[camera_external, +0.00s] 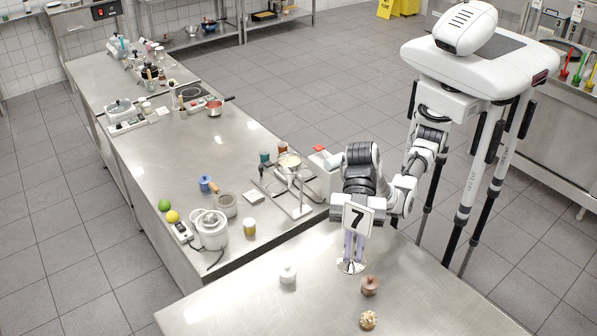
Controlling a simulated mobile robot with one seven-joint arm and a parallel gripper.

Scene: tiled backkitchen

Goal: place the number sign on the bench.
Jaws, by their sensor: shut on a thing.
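The number sign (357,219) is a white card with a black 7 on a round metal base (350,266). It stands upright at the near bench (240,310), with its base at or just above the steel top; I cannot tell if it touches. My gripper (355,243) reaches down from behind the sign, its pale fingers shut on the sign's stem below the card. The card hides part of the gripper, and the fingers hide most of the stem.
On the near bench, a white lidded jar (288,274) stands left of the sign. A brown pot (369,286) and a tan muffin-like item (368,320) are in front. The long bench behind carries a metal stand (298,190), a white cooker (211,230) and a yellow cup (249,227). The bench's front left is clear.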

